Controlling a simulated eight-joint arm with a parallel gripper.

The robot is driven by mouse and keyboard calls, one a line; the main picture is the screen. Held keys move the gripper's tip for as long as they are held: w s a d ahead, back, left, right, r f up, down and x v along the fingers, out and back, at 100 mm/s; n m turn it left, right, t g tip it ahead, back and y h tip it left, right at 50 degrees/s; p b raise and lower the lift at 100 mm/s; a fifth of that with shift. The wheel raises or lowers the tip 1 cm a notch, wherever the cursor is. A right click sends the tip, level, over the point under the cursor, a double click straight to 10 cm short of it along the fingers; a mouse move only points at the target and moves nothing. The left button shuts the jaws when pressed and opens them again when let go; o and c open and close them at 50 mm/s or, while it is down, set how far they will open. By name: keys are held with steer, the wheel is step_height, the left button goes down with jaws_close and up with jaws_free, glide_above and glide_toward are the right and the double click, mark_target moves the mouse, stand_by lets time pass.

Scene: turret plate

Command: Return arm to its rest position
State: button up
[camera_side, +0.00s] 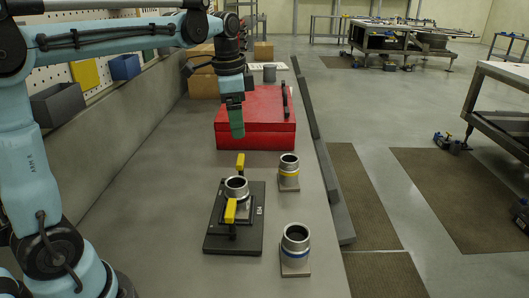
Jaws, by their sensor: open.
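My gripper (236,122) hangs from the light-blue arm, pointing down, in front of the red case as seen from the camera. Nothing shows held in it. The black turret plate (222,240) lies on the bench below and nearer the camera. A grey metal cylinder (236,187) stands in its middle, with yellow clamp handles (230,211) in front of and behind it. A blue-banded cylinder (295,244) stands on another base nearer the camera. My gripper is apart from all of them.
A red case (262,135) with a black handle sits behind the plate. A pegboard wall with bins (57,104) borders the left. A dark raised rail (322,160) edges the right. Bench left of the plate is clear.

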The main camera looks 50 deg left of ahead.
steer(key=s+d+f+n+t, duration=0.5)
steer(key=s+d+f+n, duration=0.2)
steer(key=s, duration=0.4)
steer(key=shift+s+d+f+t, duration=0.3)
steer(key=shift+d+f+t, duration=0.1)
steer(key=shift+f, duration=0.2)
